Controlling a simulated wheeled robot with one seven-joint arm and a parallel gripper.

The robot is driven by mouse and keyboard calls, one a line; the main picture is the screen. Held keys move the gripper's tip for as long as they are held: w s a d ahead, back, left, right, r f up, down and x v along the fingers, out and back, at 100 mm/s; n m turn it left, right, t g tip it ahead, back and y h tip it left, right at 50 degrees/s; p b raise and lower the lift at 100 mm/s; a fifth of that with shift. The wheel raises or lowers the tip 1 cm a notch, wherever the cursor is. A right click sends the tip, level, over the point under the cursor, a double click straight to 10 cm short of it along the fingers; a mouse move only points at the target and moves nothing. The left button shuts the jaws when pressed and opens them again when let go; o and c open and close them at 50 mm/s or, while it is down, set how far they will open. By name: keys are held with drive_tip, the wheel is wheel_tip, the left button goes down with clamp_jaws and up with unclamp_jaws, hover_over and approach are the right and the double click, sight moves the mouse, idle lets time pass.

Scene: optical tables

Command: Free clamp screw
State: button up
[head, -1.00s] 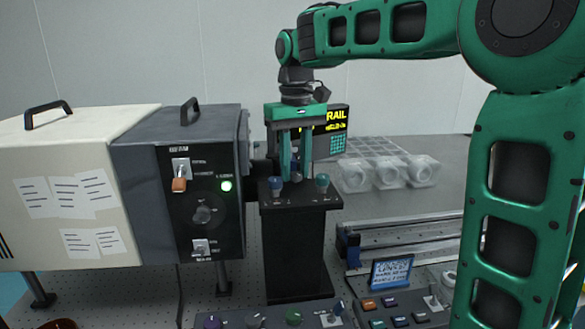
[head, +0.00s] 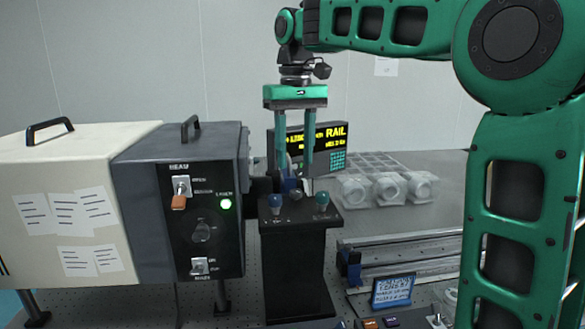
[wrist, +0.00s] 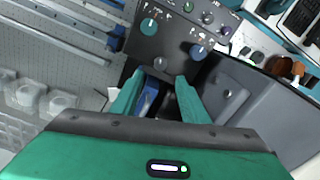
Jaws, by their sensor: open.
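My gripper (head: 295,172) is open and points straight down just above the back edge of the black pedestal (head: 296,262). A blue clamp-like part (head: 290,184) with a small grey round knob sits below and between the fingertips; the knob may be the clamp screw, but it is too small to be sure. In the wrist view the two green fingers of my gripper (wrist: 160,76) stand apart, and the blue part (wrist: 149,97) shows between them. Nothing is held between the fingers.
The pedestal top carries a blue knob (head: 276,203) and a teal knob (head: 322,201). A dark control box (head: 180,225) stands close at left. A display (head: 335,133) stands behind the gripper. Clear plastic pieces (head: 385,188) and a metal rail (head: 400,255) lie at right.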

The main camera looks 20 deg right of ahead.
drive_tip(key=shift+r, duration=1.6)
